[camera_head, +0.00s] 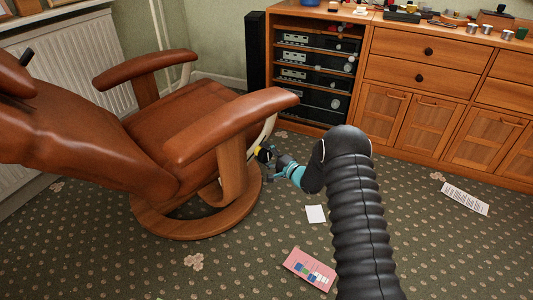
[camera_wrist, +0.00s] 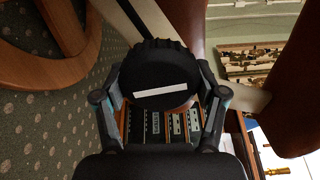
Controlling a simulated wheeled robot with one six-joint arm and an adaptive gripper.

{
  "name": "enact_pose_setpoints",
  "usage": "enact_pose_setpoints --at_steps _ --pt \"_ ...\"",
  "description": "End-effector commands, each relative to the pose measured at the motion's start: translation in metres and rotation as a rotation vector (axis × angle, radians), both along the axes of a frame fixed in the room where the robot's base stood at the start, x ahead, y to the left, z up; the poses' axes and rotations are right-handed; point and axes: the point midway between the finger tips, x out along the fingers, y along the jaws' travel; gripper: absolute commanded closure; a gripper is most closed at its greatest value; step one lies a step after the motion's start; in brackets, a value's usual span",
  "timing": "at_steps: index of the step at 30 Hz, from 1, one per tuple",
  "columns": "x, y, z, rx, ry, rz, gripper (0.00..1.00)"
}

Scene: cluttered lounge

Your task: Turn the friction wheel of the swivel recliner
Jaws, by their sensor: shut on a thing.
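The swivel recliner (camera_head: 180,115) is brown leather with wooden arm supports and a round wooden base, and stands at the left in the head view. Its friction wheel (camera_wrist: 158,82) is a black ribbed knob with a white stripe, in the middle of the wrist view. The wheel sits on a pale frame bar beneath the chair's arm. My gripper (camera_wrist: 160,108) has one finger on each side of the wheel and is shut on it. In the head view my gripper (camera_head: 270,158) is at the recliner's near right side, and the wheel is mostly hidden there.
A wooden cabinet (camera_head: 420,75) with drawers and a rack of audio devices (camera_head: 315,75) stands behind. A white paper (camera_head: 316,214), a pink sheet (camera_head: 309,269) and a printed sheet (camera_head: 465,198) lie on the patterned carpet. The floor right of the recliner is otherwise mostly open.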

Motion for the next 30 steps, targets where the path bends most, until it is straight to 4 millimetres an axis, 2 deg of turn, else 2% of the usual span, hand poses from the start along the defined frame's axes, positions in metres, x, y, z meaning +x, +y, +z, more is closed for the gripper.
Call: enact_pose_setpoints --at_steps 9,25,26,28,30 --pt "-0.0002 0.0018 0.0001 0.072 0.084 0.002 0.64" --pt "-0.0003 0.0019 -0.0004 0.083 0.099 0.003 0.64" --pt "-0.0003 0.0019 -0.0004 0.083 0.099 0.003 0.22" --pt "-0.0002 0.0016 -0.0005 0.083 0.099 0.002 0.04" --pt "0.0001 0.0005 -0.0006 0.083 0.099 0.001 0.04"
